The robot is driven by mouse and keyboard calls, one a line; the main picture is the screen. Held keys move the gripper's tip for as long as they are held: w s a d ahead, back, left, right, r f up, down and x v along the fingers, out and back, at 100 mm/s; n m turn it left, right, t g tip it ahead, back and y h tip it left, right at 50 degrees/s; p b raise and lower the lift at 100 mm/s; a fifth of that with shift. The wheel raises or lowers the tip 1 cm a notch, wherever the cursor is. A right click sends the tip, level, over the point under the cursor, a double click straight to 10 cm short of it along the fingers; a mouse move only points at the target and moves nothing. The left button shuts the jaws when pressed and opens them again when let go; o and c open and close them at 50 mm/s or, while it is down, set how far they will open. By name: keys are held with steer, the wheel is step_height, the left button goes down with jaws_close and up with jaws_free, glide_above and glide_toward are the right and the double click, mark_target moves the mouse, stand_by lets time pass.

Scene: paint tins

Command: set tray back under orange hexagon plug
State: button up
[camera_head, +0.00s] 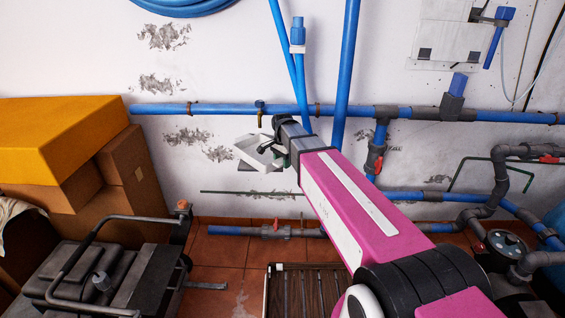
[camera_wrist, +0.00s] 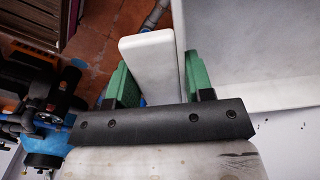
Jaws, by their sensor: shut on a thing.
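A pale grey-white tray (camera_head: 252,152) shows at the end of my arm in the head view, held in the air in front of the wall and looking tilted. My gripper (camera_head: 281,155) is shut on it. In the wrist view, the green fingers of my gripper (camera_wrist: 158,68) stand on either side of a white upright tab of the tray (camera_wrist: 250,52), whose broad pale surface fills the upper right. A small orange-brown knob (camera_head: 183,205) tops a post at the dark machine on the left; I cannot tell whether it is the hexagon plug.
The dark machine (camera_head: 105,275) with a bent handle stands at lower left, before stacked boxes (camera_head: 65,140). Blue pipes (camera_head: 220,108) cross the wall. Grey pipes with red valves stand right. A slatted crate (camera_head: 305,290) is on the tiled floor; bare tiles (camera_head: 222,250) lie left of it.

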steer(key=shift+f, duration=0.25)
steer(key=o, duration=0.9)
steer(key=shift+o, duration=0.2)
steer(key=r, duration=1)
steer(key=shift+w+d+r, duration=0.15)
steer(key=shift+w+r, duration=0.05)
steer(key=s+d+f+n, duration=0.9)
steer(key=s+d+f, duration=0.9)
steer(key=d+f, duration=0.1)
steer(key=shift+s+f, duration=0.35)
steer(key=shift+f, duration=0.15)
